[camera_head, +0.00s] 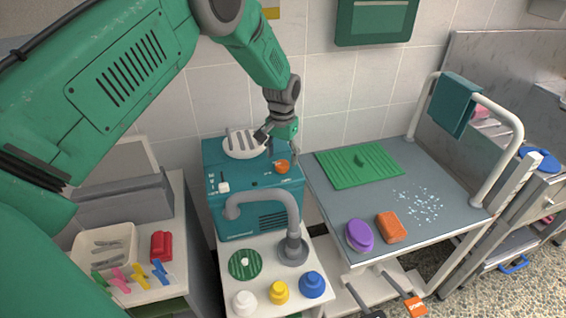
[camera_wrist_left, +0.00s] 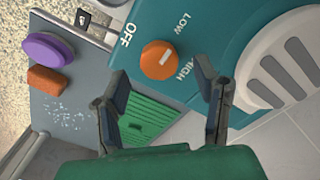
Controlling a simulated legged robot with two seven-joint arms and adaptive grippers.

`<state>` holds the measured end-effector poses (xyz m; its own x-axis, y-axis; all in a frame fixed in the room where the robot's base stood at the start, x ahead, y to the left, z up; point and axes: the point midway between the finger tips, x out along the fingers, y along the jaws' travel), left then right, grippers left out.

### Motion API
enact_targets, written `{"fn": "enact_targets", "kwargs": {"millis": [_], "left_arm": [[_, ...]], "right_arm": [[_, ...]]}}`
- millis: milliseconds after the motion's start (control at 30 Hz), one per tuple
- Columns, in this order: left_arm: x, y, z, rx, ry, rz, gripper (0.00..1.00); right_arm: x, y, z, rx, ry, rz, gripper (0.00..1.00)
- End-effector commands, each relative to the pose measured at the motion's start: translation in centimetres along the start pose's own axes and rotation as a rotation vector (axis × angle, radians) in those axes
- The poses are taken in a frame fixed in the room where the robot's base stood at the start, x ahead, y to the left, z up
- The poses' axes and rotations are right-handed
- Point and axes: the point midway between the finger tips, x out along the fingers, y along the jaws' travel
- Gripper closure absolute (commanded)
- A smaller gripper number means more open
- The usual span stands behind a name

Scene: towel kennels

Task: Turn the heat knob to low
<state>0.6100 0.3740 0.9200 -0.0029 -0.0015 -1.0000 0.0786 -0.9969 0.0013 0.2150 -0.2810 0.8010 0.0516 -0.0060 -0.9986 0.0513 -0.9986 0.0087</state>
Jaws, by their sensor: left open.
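The orange heat knob (camera_head: 282,167) is on the top of the teal dryer unit (camera_head: 240,181). In the left wrist view the knob (camera_wrist_left: 160,60) has a short white mark, with the printed words OFF, LOW and HIGH around it. I cannot tell surely which word the mark points at. My left gripper (camera_head: 280,147) is over the unit's top, just behind the knob in the head view. In the left wrist view its fingers (camera_wrist_left: 162,78) are apart, with the knob beyond and between their tips, and nothing is held. My right gripper is not in view.
A white slotted vent (camera_head: 243,144) sits left of the knob. A grey curved pipe (camera_head: 262,196) stands in front. A grey table (camera_head: 440,180) at right bears a green ribbed mat (camera_head: 358,164), a purple oval (camera_head: 359,235) and an orange block (camera_head: 391,227).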

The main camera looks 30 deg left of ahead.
Motion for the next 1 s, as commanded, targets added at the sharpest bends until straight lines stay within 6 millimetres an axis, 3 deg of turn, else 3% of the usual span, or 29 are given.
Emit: {"fn": "enact_targets", "kwargs": {"millis": [200,400,600,1000], "left_arm": [[-5.0,0.1,-0.1,0.001,0.003,0.000,0.44],[-8.0,0.1,-0.1,0.001,-0.001,0.000,0.44],[-9.0,0.1,0.0,0.000,-0.002,0.000,0.44],[-9.0,0.1,0.0,0.001,-0.002,0.000,0.44]], "right_arm": [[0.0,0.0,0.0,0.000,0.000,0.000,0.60],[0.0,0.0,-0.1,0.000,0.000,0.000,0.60],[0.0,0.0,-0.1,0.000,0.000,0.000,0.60],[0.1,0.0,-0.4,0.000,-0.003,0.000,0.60]]}}
